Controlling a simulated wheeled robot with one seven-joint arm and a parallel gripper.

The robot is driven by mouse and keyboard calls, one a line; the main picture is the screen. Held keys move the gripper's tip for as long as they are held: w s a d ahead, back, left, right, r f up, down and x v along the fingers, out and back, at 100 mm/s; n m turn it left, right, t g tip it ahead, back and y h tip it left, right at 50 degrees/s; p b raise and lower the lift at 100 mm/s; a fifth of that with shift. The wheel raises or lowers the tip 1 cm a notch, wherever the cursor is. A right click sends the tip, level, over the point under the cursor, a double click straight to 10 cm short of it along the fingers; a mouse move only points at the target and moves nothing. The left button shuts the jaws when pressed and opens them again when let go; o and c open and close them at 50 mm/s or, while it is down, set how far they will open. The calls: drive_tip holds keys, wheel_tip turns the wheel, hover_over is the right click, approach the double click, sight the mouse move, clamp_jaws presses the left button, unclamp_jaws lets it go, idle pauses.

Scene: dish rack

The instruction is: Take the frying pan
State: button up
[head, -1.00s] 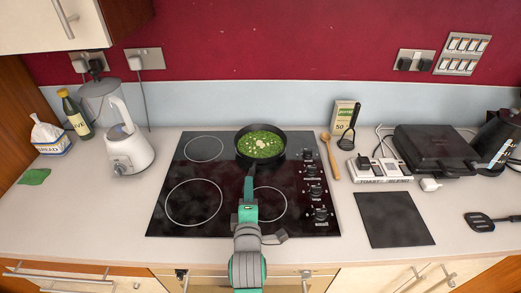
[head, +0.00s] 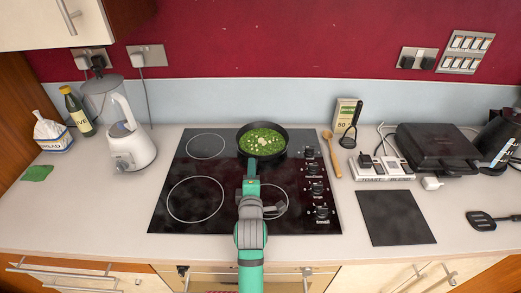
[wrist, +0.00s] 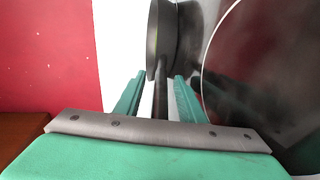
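The black frying pan (head: 263,153), with green food and pale bits in it, sits on the back right ring of the black hob (head: 185,175). Its handle points toward me. My gripper (head: 252,167) is at the handle, close to the pan's near rim, and covers most of the handle in the head view. In the wrist view the pan (wrist: 156,42) shows side-on, and its dark handle (wrist: 162,97) runs between the two green fingers of my gripper (wrist: 160,85). The fingers stand apart with a gap on each side of the handle, so the gripper looks open around it.
A wooden spoon (head: 332,155) lies right of the hob, near a black masher (head: 350,130). A dark board (head: 395,217) lies on the counter front right. A blender (head: 128,145) stands left. The red wall (head: 270,45) is behind the hob.

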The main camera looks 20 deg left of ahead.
clamp_jaws()
drive_tip(key=shift+a, duration=0.1)
idle(1.1)
drive_tip(key=shift+r, duration=0.15)
